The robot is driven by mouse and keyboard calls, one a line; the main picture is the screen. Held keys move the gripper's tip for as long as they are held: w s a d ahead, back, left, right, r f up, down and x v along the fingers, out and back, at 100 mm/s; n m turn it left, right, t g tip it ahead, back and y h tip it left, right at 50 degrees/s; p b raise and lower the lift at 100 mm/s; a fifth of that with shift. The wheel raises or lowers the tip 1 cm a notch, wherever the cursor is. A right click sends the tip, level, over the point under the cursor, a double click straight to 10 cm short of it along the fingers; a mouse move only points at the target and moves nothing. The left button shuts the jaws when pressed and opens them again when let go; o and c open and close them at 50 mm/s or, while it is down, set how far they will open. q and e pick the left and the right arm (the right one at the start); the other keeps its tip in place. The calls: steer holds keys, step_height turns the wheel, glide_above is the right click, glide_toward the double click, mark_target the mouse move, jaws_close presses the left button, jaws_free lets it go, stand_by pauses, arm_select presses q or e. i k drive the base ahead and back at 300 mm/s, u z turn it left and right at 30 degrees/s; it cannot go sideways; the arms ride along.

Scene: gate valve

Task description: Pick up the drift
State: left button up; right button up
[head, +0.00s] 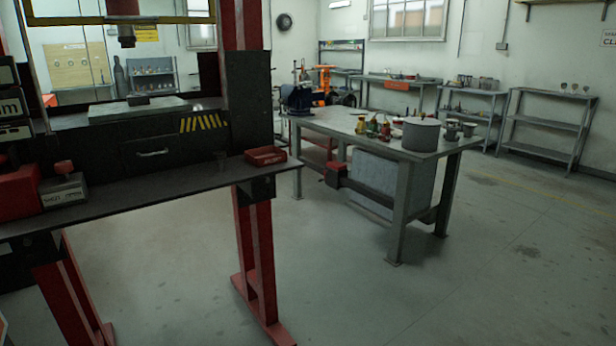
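I cannot make out the drift for certain in the head view. Several small items, too small to tell apart, stand on the grey workbench (330,119) in the middle, among them red and green ones (385,130). A small red tray (265,156) sits at the right end of the dark press shelf (150,184); its contents are not clear. A red-topped grey box (63,188) lies on the left of that shelf. Neither of my grippers is in view.
The red and black press (245,110) blocks the left foreground, its red feet on the floor. A grey cylinder (421,135) and a dark vise (297,97) stand on the workbench. Shelves (545,126) line the back. The floor (480,260) at right is clear.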

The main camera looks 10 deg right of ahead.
mark_target(221, 157)
steer(key=z, duration=0.95)
steer(key=i, duration=0.4)
steer(key=u, duration=0.85)
steer(key=i, duration=0.85)
steer(key=u, duration=0.8)
